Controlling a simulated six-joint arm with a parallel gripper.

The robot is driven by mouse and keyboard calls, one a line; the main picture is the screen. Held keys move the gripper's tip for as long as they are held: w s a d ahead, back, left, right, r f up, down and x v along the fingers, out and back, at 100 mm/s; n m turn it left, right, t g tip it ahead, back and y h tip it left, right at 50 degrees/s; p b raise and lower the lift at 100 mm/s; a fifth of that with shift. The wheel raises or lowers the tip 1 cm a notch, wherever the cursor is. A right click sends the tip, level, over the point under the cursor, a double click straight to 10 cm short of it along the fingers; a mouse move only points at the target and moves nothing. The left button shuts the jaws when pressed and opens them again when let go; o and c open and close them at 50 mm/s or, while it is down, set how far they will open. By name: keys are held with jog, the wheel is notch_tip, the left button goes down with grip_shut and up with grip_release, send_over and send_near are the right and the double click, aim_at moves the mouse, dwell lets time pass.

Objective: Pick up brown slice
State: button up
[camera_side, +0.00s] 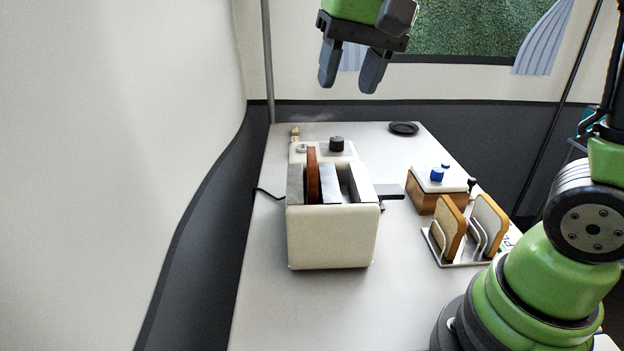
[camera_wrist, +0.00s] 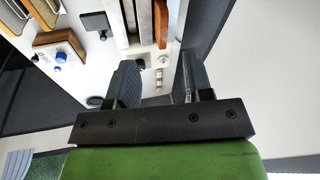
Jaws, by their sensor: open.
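The brown slice (camera_side: 313,175) stands upright in the left slot of the white toaster (camera_side: 333,240), its upper part sticking out above the top. In the wrist view the brown slice (camera_wrist: 161,22) shows edge-on at the top, beyond my fingers. My gripper (camera_side: 352,84) is open and empty, high above the back of the table and behind the toaster. In the wrist view my gripper (camera_wrist: 160,85) has its two fingers apart, with nothing between them. The lower part of the slice is hidden inside the toaster.
A metal rack (camera_side: 462,258) with two light bread slices stands right of the toaster. A black disc (camera_side: 404,128) lies at the back. The table's front (camera_side: 330,310) is clear.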

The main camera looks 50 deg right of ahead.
aim_at(312, 156)
jog(key=w+f+g, duration=0.1)
jog(key=w+f, duration=0.1)
jog(key=w+d+f+m, duration=0.1)
jog(key=w, duration=0.2)
jog(key=w+f+m+g, duration=0.1)
jog(key=w+f, duration=0.1)
jog(key=shift+w+d+f+g+h, duration=0.15)
jog(key=shift+w+f+g+h, duration=0.15)
jog(key=shift+w+h, duration=0.1)
jog(key=f, duration=1)
jog(key=shift+d, duration=0.25)
jog(key=c, duration=0.8)
